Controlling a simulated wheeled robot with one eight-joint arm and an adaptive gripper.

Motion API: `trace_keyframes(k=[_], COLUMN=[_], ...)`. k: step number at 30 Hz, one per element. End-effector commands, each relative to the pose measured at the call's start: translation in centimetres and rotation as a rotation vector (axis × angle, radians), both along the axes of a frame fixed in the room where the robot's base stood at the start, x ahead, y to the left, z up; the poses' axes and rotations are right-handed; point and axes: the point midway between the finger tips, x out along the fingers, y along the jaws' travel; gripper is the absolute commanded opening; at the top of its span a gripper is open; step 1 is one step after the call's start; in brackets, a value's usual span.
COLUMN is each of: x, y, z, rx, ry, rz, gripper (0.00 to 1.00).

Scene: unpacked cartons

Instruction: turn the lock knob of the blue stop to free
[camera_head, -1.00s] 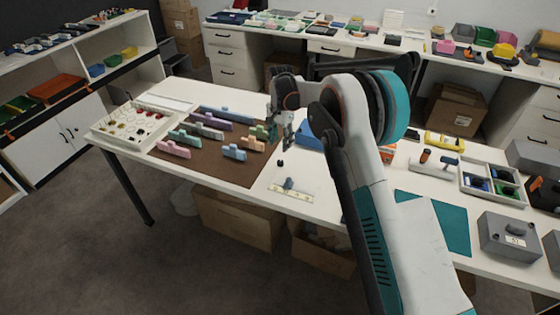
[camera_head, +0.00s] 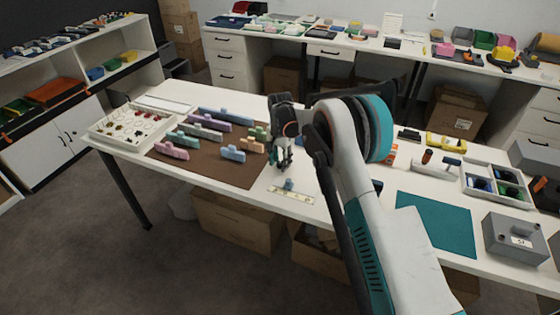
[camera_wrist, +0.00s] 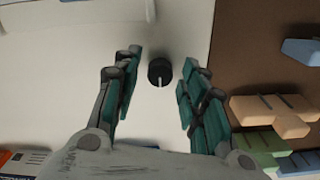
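In the wrist view a round black knob (camera_wrist: 160,72) with a white line across it stands on the white surface. My gripper (camera_wrist: 159,85) is open, with one teal finger on each side of the knob and a gap on both sides. In the head view my gripper (camera_head: 283,168) is low over the white table, left of my arm, and hides the knob. A small blue stop (camera_head: 289,184) sits on a pale marked strip (camera_head: 302,197) just in front of the gripper. I cannot tell whether the knob is joined to this stop.
A brown mat (camera_head: 205,172) with several coloured blocks lies left of the gripper. A peach block (camera_wrist: 270,115) and a green block (camera_wrist: 262,146) are nearest the fingers in the wrist view. A white tray (camera_head: 138,124) stands farther left. A teal mat (camera_head: 437,222) lies right of my arm.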

Motion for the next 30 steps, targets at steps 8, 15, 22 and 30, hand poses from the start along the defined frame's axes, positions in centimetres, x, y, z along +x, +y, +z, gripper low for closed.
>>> trace_keyframes(k=[8, 15, 22, 30], x=[0.0, 0.01, 0.02, 0.03], y=[0.0, 0.01, 0.02, 0.05], z=[0.02, 0.02, 0.02, 0.02], rx=[0.0, 0.0, 0.0, 0.0], ry=[0.0, 0.0, 0.0, 0.0], rz=[0.0, 0.029, 0.146, 0.383], gripper=[0.0, 0.0, 0.0, 0.0])
